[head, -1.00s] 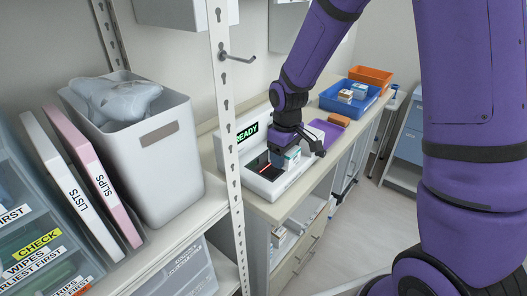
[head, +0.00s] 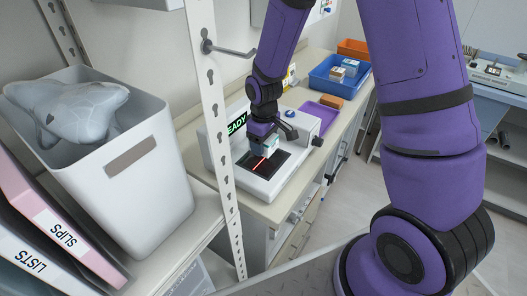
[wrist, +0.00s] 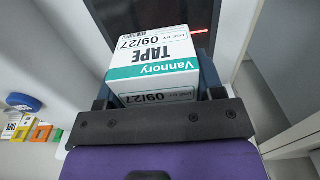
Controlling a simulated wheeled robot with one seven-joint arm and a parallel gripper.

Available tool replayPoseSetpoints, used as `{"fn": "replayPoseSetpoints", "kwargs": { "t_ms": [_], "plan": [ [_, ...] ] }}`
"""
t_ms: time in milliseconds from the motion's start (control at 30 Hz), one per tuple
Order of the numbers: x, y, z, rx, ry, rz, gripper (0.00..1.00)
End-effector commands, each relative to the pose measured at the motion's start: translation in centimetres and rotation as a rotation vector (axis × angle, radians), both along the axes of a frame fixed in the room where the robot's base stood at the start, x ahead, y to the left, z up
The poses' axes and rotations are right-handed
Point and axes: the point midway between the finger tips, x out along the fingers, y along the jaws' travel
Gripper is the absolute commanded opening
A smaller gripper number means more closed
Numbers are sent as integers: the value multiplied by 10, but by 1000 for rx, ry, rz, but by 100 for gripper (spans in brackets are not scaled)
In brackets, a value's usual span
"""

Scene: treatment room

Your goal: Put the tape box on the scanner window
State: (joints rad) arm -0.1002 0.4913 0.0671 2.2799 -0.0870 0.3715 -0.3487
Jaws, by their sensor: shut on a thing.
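The white tape box with a teal band (wrist: 155,65) is held between the fingers of my gripper (wrist: 155,90) in the wrist view, its TAPE label facing the camera. In the head view my gripper (head: 266,145) is over the scanner (head: 268,188), and the box (head: 270,149) is partly hidden by it. The dark scanner window (head: 283,165) lies under the box, with a red line across it. The window also shows beyond the box in the wrist view (wrist: 178,14). I cannot tell whether the box touches the glass.
A green READY display (head: 237,123) stands behind the window. A purple tray (head: 317,118), an orange box (head: 332,102) and a blue bin with boxes (head: 326,82) are farther along the counter. A shelf post (head: 213,110) and a grey-white bin (head: 130,185) stand at left.

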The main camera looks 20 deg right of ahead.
Motion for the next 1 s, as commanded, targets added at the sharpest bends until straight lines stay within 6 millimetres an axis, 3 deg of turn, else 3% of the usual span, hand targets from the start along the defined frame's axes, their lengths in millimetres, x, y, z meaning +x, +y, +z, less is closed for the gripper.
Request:
{"fn": "replayPoseSetpoints", "kwargs": {
  "t_ms": [300, 700, 733, 833, 1000],
  "plan": [
    [-1, 0, -37, -1, 3, 0, 36],
    [0, 0, -41, -1, 1, 0, 36],
    [0, 0, -41, -1, 1, 0, 64],
    [0, 0, -41, -1, 1, 0, 87],
    [0, 0, -41, -1, 1, 0, 87]
  ]
}}
